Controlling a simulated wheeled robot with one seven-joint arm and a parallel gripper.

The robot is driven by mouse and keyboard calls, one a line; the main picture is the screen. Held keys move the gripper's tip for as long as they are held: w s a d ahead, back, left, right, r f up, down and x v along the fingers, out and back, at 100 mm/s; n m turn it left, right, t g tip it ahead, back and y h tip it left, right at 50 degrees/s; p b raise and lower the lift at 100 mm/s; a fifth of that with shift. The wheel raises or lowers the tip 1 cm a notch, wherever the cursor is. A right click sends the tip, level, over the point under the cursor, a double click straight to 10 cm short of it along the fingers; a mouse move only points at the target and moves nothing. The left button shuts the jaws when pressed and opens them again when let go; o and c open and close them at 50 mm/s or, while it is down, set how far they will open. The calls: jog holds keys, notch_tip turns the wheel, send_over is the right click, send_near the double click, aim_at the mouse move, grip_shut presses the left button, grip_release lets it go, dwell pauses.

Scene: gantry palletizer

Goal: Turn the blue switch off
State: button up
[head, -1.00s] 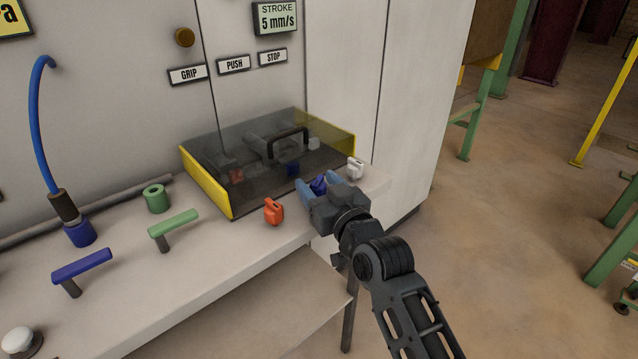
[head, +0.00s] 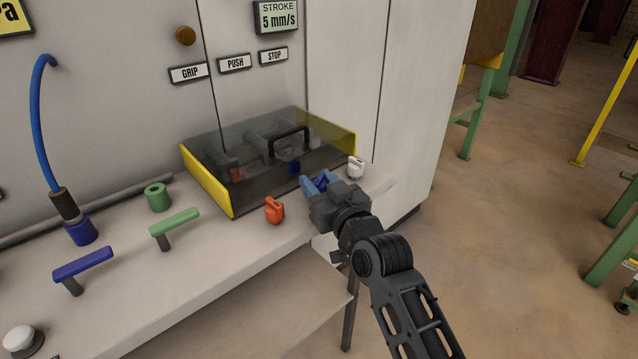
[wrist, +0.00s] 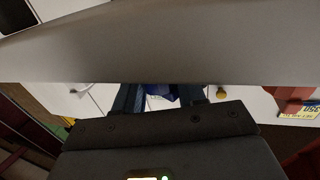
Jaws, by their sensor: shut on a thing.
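The blue switch (head: 320,182) is a small knob on the light bench, between the orange and white knobs. My gripper (head: 319,186) is at it, with its blue fingers closed on either side of the switch, and partly hides it. In the wrist view, a bit of the blue switch (wrist: 160,90) shows between the two dark blue fingers (wrist: 158,97). A grey curved part covers much of that view. The exact angle of the switch cannot be told.
An orange knob (head: 274,210) stands to the left and a white knob (head: 356,168) to the right. A clear cover with yellow sides (head: 207,181) and a black handle (head: 289,141) stands just behind. Green (head: 174,228) and blue (head: 83,263) levers are farther left.

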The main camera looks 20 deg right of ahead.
jog(key=shift+d+f+n+y+b, duration=0.1)
jog(key=shift+f+n+y+b, duration=0.25)
jog(key=shift+b, duration=0.6)
jog(key=shift+n+y+b, duration=0.15)
jog(key=shift+y+b, duration=0.3)
jog(key=shift+b, duration=0.5)
jog(key=shift+y+b, duration=0.3)
jog(key=shift+b, duration=0.4)
jog(key=n+g+y+b, duration=0.2)
jog(key=y+b, duration=0.3)
jog(key=b, duration=0.3)
jog(key=shift+n, duration=0.9)
jog(key=n+g+y+b, duration=0.2)
jog(key=n+y+b, duration=0.1)
jog(key=y+b, duration=0.1)
jog(key=shift+g+b, duration=0.4)
jog(key=n+g+y+b, duration=0.2)
jog(key=g, duration=0.1)
jog(key=n+g+y+b, duration=0.1)
jog(key=n, duration=0.1)
jog(key=shift+r+g+y+b, duration=0.25)
jog(key=shift+g+y+b, duration=0.05)
jog(key=shift+g, duration=0.4)
jog(key=o, duration=0.9)
jog(key=shift+o, duration=0.2)
